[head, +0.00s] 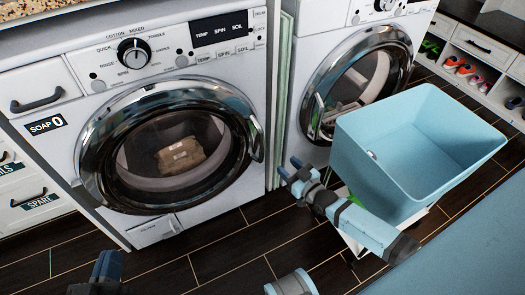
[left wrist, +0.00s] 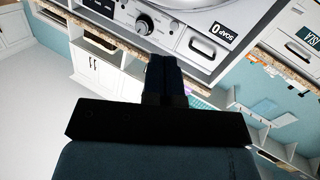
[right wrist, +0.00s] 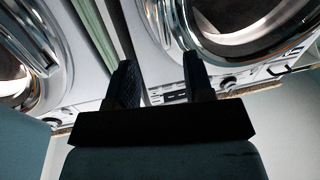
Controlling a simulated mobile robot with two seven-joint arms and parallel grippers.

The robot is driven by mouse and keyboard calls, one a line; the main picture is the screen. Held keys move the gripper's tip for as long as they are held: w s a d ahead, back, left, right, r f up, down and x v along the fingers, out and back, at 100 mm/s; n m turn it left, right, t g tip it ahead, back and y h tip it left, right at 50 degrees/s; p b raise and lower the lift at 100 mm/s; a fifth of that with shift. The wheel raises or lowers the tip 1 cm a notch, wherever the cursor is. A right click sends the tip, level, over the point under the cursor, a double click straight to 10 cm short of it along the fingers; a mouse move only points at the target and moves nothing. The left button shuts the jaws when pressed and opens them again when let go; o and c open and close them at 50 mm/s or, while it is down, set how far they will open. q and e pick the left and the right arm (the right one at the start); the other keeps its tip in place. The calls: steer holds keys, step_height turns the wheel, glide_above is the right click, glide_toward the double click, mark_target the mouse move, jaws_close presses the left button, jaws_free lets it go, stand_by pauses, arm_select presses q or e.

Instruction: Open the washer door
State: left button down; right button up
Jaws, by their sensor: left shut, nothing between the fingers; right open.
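The washer (head: 90,75) is the white machine at left in the head view, with a round chrome-rimmed door (head: 95,165) that looks shut. A brown package (head: 180,155) shows behind its glass. The door handle (head: 257,138) is on the right side of the rim. My right gripper (head: 287,170) is open and empty, just right of and below this handle, apart from it. In the right wrist view its open fingers (right wrist: 160,80) point toward the machines. My left gripper (head: 107,262) is low at left, and its fingers are shut and empty in the left wrist view (left wrist: 164,75).
A second white machine (head: 290,100) with a similar round door stands to the right, past a narrow green strip (head: 284,75). A light blue bin (head: 375,165) stands close to my right forearm. Shoe cubbies (head: 490,85) are at back right. Dark tiled floor (head: 225,245) lies open in front.

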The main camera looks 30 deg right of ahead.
mark_target(264, 145)
steer(key=w, duration=0.2)
steer(key=w+a+b, duration=0.1)
steer(key=w, duration=0.2)
steer(key=w+b, duration=0.1)
steer(key=w, duration=0.1)
steer(key=shift+w+a, duration=0.15)
steer(key=shift+w, duration=0.15)
steer(key=w, duration=0.1)
steer(key=w+b, duration=0.1)
steer(key=w, duration=0.1)
steer(key=w+a, duration=0.1)
steer(key=w, duration=0.1)
steer(key=shift+b, duration=0.35)
arm_select(q)
steer(key=d+r+h, duration=0.1)
steer(key=r+t, duration=0.1)
steer(key=shift+s+d+r+h, duration=0.1)
steer(key=shift+d+r+h, duration=0.25)
steer(key=shift+r+h, duration=0.05)
arm_select(e)
steer(key=shift+w, duration=0.4)
jaws_close()
